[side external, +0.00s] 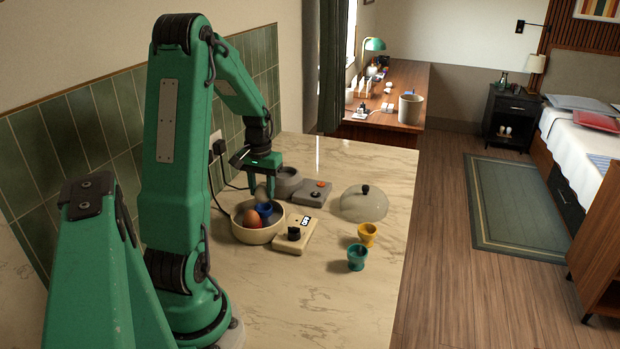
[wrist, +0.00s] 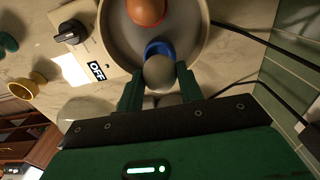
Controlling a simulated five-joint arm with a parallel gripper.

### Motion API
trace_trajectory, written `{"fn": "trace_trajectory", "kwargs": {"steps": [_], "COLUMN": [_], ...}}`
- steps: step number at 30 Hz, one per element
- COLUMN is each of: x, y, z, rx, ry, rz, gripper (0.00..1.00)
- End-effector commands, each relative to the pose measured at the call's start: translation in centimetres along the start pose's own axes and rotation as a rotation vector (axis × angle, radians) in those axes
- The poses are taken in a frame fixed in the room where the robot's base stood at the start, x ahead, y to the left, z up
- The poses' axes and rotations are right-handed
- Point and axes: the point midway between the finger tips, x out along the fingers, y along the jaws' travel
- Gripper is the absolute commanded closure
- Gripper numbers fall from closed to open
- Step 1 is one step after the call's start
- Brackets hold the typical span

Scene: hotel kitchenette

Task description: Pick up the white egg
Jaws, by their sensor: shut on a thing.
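My gripper (side external: 262,194) points down over the far edge of the cream bowl (side external: 258,238). In the wrist view my gripper (wrist: 159,80) has its fingers on either side of the pale, greyish-white egg (wrist: 159,73), shut on it. The egg appears raised near the bowl's rim; I cannot tell its exact height. A blue egg cup (wrist: 157,47) sits close to it in the bowl, and a reddish-brown egg (wrist: 146,10) lies further in. The brown egg (side external: 251,218) and blue cup (side external: 265,208) also show in the side view.
A cream device (side external: 297,236) with a black knob and an OFF display touches or nearly touches the bowl. A grey pot (side external: 287,181) and grey device (side external: 314,192) stand behind. A glass dome (side external: 364,204), yellow cup (side external: 367,234) and teal cup (side external: 357,257) stand right. The front counter is clear.

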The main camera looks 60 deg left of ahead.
Motion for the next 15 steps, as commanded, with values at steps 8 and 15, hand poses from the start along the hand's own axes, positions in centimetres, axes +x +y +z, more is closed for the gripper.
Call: {"fn": "trace_trajectory", "kwargs": {"steps": [8,15], "x": [-3.2,-5.6], "y": [3.9,7.7], "z": [1.7,3.4], "rx": [0.006,0.005], "ry": [0.003,0.001], "rz": [0.0,0.0], "gripper": [0.72,0.72]}}
